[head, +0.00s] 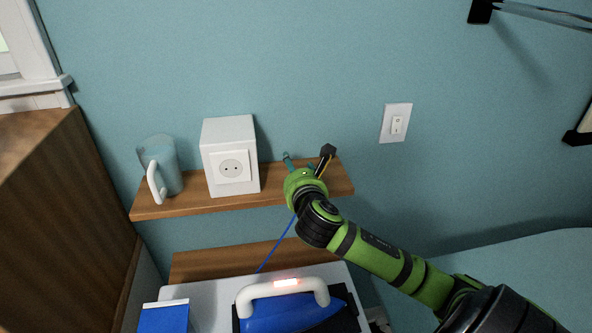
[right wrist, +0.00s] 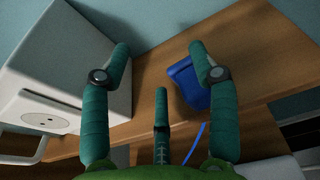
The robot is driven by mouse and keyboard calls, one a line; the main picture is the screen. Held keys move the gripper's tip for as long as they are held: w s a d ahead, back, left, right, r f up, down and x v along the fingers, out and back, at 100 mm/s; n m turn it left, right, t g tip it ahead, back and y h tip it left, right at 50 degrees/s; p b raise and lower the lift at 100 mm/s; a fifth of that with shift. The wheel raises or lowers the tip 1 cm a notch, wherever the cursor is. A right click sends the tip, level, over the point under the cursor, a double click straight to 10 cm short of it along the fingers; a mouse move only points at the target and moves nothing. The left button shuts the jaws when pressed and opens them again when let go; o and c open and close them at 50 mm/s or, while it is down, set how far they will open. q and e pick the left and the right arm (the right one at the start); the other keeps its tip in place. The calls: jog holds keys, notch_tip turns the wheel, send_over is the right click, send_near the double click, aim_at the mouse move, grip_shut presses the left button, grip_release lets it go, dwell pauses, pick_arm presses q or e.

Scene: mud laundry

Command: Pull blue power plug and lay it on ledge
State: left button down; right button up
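The blue power plug (right wrist: 188,84) lies on the wooden ledge (right wrist: 228,45), shown in the right wrist view. Its blue cord (right wrist: 194,146) runs down over the front edge; the cord also shows in the head view (head: 277,245). The white socket box (head: 214,150) stands on the ledge (head: 270,196), and its socket (head: 230,167) is empty. My right gripper (right wrist: 160,50) is open above the ledge, its teal fingers spread. The plug is beside the right-hand finger, partly behind it; I cannot tell whether they touch. In the head view the gripper (head: 300,165) hides the plug. My left gripper is out of view.
A pale blue mug (head: 162,165) with a white handle stands left of the box. Below the ledge, a blue iron (head: 290,312) and a blue-and-white box (head: 164,317) show on a white surface. A light switch (head: 396,124) is on the wall at right.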

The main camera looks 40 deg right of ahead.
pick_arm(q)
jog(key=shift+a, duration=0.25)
pick_arm(e)
jog(key=v, duration=0.7)
jog(key=shift+s, duration=0.25)
jog(key=shift+a, duration=0.2)
